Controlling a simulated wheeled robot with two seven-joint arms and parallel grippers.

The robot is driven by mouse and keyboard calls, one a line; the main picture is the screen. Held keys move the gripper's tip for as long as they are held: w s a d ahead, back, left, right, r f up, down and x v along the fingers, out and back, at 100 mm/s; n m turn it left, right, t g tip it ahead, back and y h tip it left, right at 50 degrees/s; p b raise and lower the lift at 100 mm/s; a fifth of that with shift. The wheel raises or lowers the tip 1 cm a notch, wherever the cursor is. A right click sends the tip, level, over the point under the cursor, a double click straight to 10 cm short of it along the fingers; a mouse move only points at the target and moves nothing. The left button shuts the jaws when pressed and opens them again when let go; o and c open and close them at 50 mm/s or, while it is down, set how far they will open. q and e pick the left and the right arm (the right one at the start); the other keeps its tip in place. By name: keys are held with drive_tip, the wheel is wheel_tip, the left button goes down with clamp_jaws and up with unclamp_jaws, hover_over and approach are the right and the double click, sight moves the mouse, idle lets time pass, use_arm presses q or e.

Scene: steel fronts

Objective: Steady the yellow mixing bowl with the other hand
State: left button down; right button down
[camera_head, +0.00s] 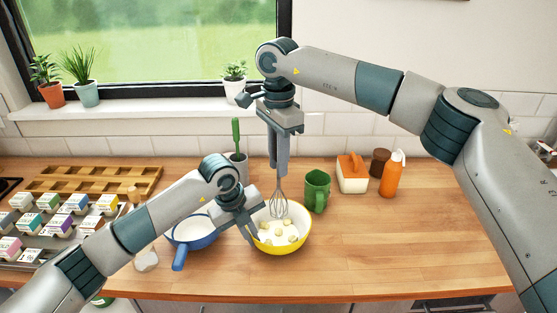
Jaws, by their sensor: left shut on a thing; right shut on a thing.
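The yellow mixing bowl (288,254) stands upright on the wooden counter, with several pale lumps inside its white interior. My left gripper (251,231) comes in from the left and is shut on the bowl's left rim. My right gripper (278,168) points straight down above the bowl and is shut on a whisk (278,205). The whisk hangs upright with its wire end at the bowl's far part, among or just above the lumps; which of the two I cannot tell. The whisk's handle is mostly hidden by the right gripper.
A blue pan (196,242) sits left of the bowl, partly behind my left arm. A green mug (316,191), a white and orange container (352,174) and an orange bottle (392,175) stand at the right. The counter (420,245) at right is clear.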

use_arm(q)
drive_tip(key=shift+f, duration=0.1)
use_arm(e)
drive_tip(key=shift+r, duration=1.95)
drive_tip(key=shift+w+d+r, duration=0.1)
drive_tip(key=w+d+r, duration=0.3)
drive_tip(key=w+d, duration=0.1)
drive_tip(key=d, duration=0.2)
drive_tip(key=shift+d+r, duration=0.35)
drive_tip(key=shift+r, duration=0.05)
use_arm(q)
drive_tip(key=c, duration=1.9)
unclamp_jaws()
drive_tip(key=shift+o, duration=0.2)
drive_tip(key=v, duration=1.2)
drive_tip(key=shift+f, duration=0.1)
